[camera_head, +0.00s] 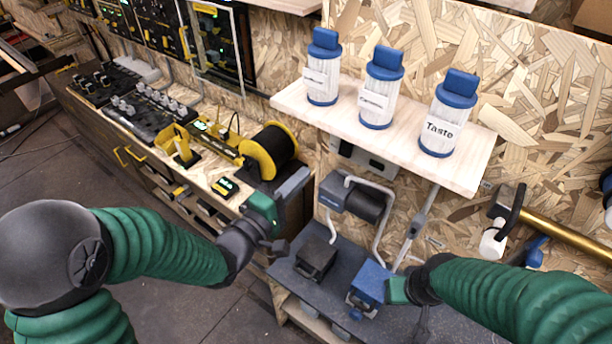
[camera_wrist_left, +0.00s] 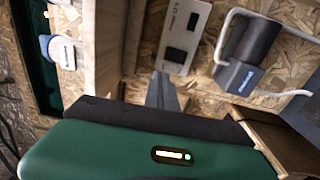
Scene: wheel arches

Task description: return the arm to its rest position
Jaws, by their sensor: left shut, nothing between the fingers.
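My left arm comes in from the left in the head view. Its gripper (camera_head: 295,186) points up and to the right, between the yellow cable reel and the shelf. It is shut and empty. In the left wrist view the grey fingers (camera_wrist_left: 160,92) show together beyond the green gripper body. My right arm comes in from the right, and its green gripper body (camera_head: 397,291) is beside a blue box (camera_head: 370,281) on the dark bench (camera_head: 335,237). The right fingertips do not show clearly, and I cannot tell whether they touch the box.
A wooden shelf (camera_head: 475,178) carries three blue-capped canisters (camera_head: 383,87). A metal-framed device (camera_head: 367,204) stands below it, behind a black box (camera_head: 315,258). A yellow reel (camera_head: 270,150) and equipment fill the left workbench. Open floor (camera_head: 190,312) lies below my left arm.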

